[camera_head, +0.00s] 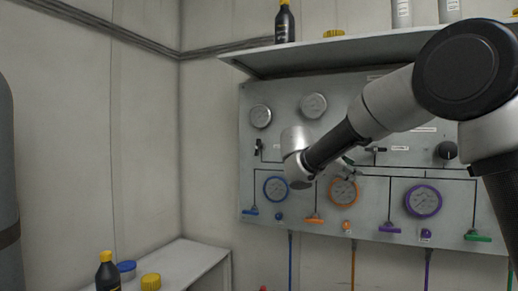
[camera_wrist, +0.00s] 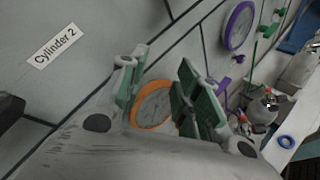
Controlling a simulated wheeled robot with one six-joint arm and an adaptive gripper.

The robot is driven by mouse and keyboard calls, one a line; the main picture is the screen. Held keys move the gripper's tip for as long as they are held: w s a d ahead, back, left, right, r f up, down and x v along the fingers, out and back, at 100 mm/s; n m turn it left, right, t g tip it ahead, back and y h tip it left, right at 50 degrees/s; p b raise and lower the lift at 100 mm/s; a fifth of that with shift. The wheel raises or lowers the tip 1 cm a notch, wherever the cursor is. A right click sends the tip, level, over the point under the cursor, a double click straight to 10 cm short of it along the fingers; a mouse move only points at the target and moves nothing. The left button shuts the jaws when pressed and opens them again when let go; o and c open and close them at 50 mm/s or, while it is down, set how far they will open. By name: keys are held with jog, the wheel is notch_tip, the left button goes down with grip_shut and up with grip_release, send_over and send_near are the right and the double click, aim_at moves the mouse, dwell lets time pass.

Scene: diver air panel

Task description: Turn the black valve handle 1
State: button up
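A small black valve handle (camera_head: 258,146) stands upright at the upper left of the grey panel. Another black handle (camera_head: 375,150) lies level right of my forearm. No readable number shows, so I cannot tell which is handle 1. In the wrist view a dark part (camera_wrist: 10,108) shows at the left edge, by the "Cylinder 2" label (camera_wrist: 57,45); it may be a black handle. My gripper (camera_wrist: 165,92) is open and empty, its green-grey fingers apart before the orange gauge (camera_wrist: 152,105). In the head view my arm largely hides the gripper.
The panel (camera_head: 248,105) carries blue (camera_head: 276,189), orange and purple (camera_head: 423,200) gauges with small coloured handles below. A shelf (camera_head: 350,55) with bottles overhangs it. A low white table (camera_head: 195,262) stands lower left.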

jog(key=w+a+n+t, duration=0.3)
jog(key=a, duration=0.5)
jog(key=w+a+n+t, duration=0.2)
jog(key=w+a, duration=0.1)
jog(key=a, duration=0.6)
jog(key=n+t+y, duration=0.2)
jog(key=n+t, duration=0.4)
jog(key=n, duration=0.1)
send_near(257, 148)
jog(key=w+d, duration=0.1)
jog(key=w, duration=0.2)
jog(key=shift+t, duration=0.3)
jog(key=shift+r+x, duration=0.2)
jog(key=shift+x, duration=1.75)
jog(key=shift+r+x, duration=0.2)
jog(key=shift+x, duration=1.8)
jog(key=shift+s, duration=0.2)
jog(key=shift+c, duration=0.2)
grip_shut()
